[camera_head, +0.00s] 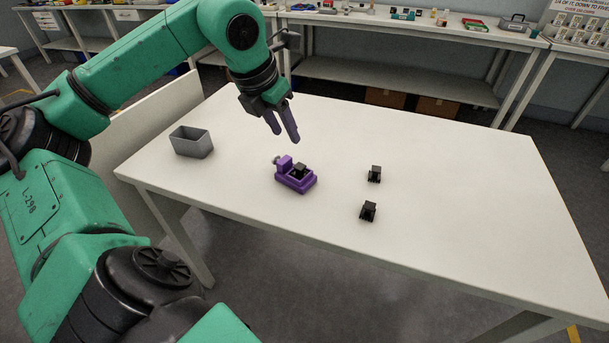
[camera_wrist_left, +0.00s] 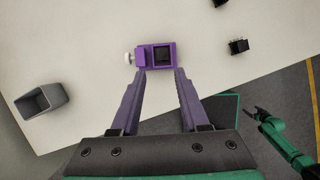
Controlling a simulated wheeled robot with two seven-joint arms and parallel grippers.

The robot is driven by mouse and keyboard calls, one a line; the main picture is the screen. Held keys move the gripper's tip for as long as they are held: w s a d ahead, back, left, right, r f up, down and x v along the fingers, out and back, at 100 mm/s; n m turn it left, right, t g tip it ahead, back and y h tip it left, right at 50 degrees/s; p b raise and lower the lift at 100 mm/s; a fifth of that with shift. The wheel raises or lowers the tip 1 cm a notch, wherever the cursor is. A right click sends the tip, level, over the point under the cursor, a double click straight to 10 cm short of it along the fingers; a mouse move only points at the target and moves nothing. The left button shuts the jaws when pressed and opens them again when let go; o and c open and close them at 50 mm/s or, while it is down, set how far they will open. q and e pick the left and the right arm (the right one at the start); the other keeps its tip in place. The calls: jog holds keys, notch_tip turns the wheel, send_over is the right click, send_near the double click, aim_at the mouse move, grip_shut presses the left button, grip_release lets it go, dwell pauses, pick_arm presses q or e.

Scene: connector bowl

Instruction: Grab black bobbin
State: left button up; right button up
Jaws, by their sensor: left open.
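Two small black bobbins stand apart on the white table to the right of a purple fixture: one farther back (camera_head: 374,174) and one nearer the front edge (camera_head: 368,211). A third black piece (camera_head: 300,170) sits in the purple fixture (camera_head: 296,184); it also shows in the left wrist view (camera_wrist_left: 162,54). My left gripper (camera_head: 286,137) is open and empty above the table, just behind the fixture. Its purple fingers (camera_wrist_left: 160,76) point toward the fixture in the left wrist view. A green and black arm end (camera_wrist_left: 262,116), apparently my right, shows small there; its jaw state is unclear.
A grey open bin (camera_head: 191,143) stands at the table's left. The white table (camera_head: 470,180) is clear on its right side. A back bench (camera_head: 420,32) with assorted items stands beyond the table.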

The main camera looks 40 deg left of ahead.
aim_at(300, 165)
pick_arm(q)
jog(key=p+x, duration=0.1)
jog(key=x, duration=1.1)
jog(key=shift+s+d+f, duration=0.1)
jog(key=shift+d+f, duration=0.05)
jog(key=shift+f, duration=0.05)
grip_shut()
